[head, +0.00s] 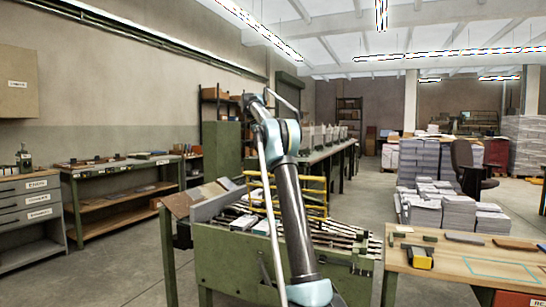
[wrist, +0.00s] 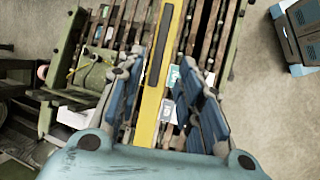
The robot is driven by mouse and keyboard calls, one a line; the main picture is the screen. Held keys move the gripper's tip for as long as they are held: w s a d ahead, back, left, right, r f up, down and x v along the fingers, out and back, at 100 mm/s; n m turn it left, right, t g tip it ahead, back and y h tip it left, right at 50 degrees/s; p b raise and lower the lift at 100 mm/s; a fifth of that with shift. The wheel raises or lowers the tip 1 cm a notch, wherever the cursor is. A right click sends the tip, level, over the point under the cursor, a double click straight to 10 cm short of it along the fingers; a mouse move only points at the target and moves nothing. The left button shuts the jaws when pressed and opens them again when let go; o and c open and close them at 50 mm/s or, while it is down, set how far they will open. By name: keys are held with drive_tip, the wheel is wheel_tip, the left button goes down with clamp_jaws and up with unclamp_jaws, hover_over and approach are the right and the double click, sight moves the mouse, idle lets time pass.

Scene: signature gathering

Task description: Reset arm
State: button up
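My arm (head: 293,205) rises from the bottom middle of the head view, up to a pale blue elbow, in front of a green gathering machine (head: 222,258). My gripper itself cannot be made out in the head view. In the wrist view my gripper (wrist: 160,72) points down over the machine. Its two fingers with blue pads stand apart, and I see nothing held between them. A yellow bar (wrist: 155,100) of the machine runs through the gap in the picture, seemingly below the fingers. Whether any finger touches the machine is not clear.
A wooden-topped workbench (head: 450,268) with a yellow-and-black tool (head: 418,257) stands at right. Paper stacks (head: 440,205) and a chair (head: 468,165) are behind it. A green shelf bench (head: 118,173) and grey drawers (head: 35,215) line the left wall. Open floor (head: 115,270) lies at left.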

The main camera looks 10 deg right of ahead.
idle(0.3)
drive_tip(key=s+f+m+y, duration=0.1)
drive_tip(key=s+f+m, duration=0.15)
drive_tip(key=s, duration=0.85)
drive_tip(key=s+f+m+y, duration=0.1)
drive_tip(key=s+f, duration=0.2)
drive_tip(key=s, duration=0.9)
drive_tip(key=s+f+m+y, duration=0.1)
drive_tip(key=s+f+m, duration=0.15)
drive_tip(key=s, duration=0.85)
drive_tip(key=s+a+f+m+t+y, duration=0.1)
drive_tip(key=s+f+m, duration=0.1)
drive_tip(key=s+f, duration=1.2)
drive_tip(key=s+a+f+m+y, duration=0.1)
drive_tip(key=s+a+f+m, duration=0.1)
drive_tip(key=s+f, duration=1.3)
drive_tip(key=shift+f+t+y, duration=0.4)
drive_tip(key=shift+f, duration=0.55)
drive_tip(key=shift+w+f, duration=0.2)
drive_tip(key=shift+w, duration=0.25)
